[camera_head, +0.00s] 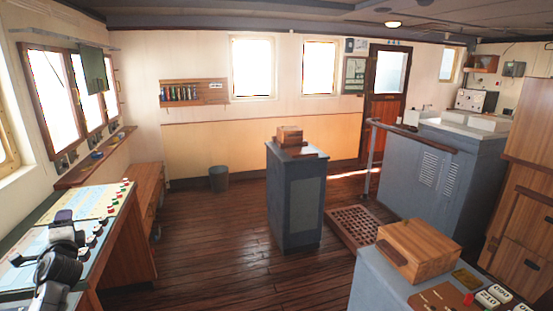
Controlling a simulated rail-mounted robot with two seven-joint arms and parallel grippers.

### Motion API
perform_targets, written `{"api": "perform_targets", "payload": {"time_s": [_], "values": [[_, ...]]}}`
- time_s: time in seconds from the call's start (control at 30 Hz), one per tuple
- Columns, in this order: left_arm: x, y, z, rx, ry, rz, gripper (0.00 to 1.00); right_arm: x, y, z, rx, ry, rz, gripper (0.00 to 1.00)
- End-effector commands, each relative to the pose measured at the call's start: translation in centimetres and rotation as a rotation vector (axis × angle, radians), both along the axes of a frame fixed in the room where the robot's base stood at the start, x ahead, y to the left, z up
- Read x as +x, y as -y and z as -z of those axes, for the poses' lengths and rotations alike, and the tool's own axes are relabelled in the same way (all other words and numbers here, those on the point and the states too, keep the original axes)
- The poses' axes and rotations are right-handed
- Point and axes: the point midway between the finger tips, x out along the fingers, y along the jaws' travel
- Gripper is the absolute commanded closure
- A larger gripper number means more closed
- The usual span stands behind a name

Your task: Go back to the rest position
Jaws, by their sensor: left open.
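My left gripper (64,228) shows at the lower left, at the end of my dark arm that comes in from the left edge. It is open, and I see nothing held in it. It is in front of the chart-covered console (92,201) and hides part of its top. The gap between its fingers is small and dark in this view. My right gripper is not in view. The task names no object.
A grey pedestal (294,206) with a wooden box (289,135) stands mid-room. At the lower right, a grey counter (375,285) bears a larger wooden box (419,248) and number tags (494,294). A bin (218,178) stands by the back wall. The wooden floor between is clear.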

Motion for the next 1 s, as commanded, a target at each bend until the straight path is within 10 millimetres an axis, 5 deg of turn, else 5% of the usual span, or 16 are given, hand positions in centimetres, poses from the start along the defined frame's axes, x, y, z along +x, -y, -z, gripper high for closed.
{"api": "perform_targets", "payload": {"time_s": [0.2, 0.5, 0.73, 1.0], "values": [[-2.8, -2.7, 7.2, -0.698, 0.029, -0.263, 0.4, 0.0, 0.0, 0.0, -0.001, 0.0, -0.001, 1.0], [-6.9, -0.3, 14.6, -1.307, -0.008, -0.615, 0.4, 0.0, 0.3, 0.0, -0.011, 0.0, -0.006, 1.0], [-9.6, 2.9, 17.8, -1.562, -0.077, -0.849, 0.4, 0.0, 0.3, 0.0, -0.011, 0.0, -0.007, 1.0], [-12.1, 8.8, 24.7, -1.478, -0.175, -0.762, 0.4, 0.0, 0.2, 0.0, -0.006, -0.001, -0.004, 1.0]]}}
